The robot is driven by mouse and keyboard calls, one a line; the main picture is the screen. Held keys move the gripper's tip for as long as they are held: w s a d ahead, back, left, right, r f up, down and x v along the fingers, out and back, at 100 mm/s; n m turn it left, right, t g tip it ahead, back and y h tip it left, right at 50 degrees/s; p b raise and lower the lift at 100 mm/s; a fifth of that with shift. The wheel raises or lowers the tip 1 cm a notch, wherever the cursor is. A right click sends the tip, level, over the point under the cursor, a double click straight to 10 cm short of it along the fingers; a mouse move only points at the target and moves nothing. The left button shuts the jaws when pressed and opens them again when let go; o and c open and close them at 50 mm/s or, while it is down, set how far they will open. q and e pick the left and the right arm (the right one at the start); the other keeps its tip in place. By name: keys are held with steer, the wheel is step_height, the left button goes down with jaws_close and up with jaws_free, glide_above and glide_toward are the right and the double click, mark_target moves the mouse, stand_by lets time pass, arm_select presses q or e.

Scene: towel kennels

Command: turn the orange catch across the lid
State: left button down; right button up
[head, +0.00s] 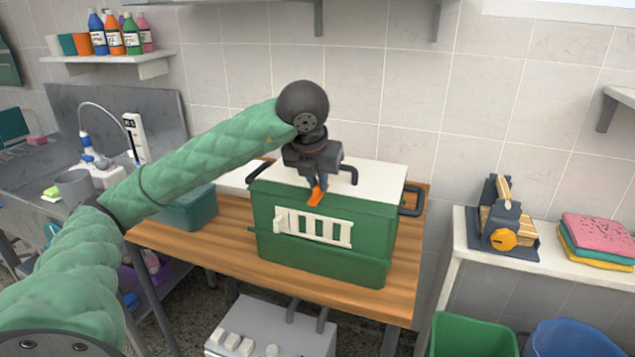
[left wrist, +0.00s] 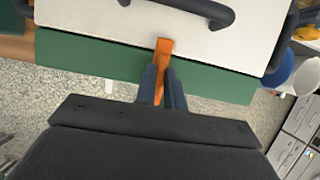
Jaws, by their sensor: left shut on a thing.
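The orange catch (head: 315,196) sits at the front top edge of a green box with a white lid (head: 378,181). In the left wrist view the catch (left wrist: 162,62) lies between my fingers, and its upper end reaches the edge of the white lid (left wrist: 110,28). My left gripper (head: 313,186) comes down from above and is shut on the catch; its fingers (left wrist: 162,88) hide part of it. The box's green front (head: 330,262) has a white slatted grille (head: 318,229). My right gripper is not in view.
The box stands on a wooden table (head: 215,247) with dark handles on the box. A teal bin (head: 190,210) stands to its left. A shelf with folded towels (head: 597,238) and a dark device with an orange knob (head: 502,238) is at right.

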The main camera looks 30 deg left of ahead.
mark_target(314, 199)
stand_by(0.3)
arm_select(q)
steer(key=c, duration=1.5)
jaws_free()
steer(key=shift+r, duration=0.1)
steer(key=v, duration=0.5)
steer(key=shift+r+b, duration=0.3)
steer(key=shift+r, duration=0.05)
steer(key=shift+v, duration=0.95)
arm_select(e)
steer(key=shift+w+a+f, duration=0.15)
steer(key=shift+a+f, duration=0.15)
arm_select(q)
steer(key=shift+s, duration=0.1)
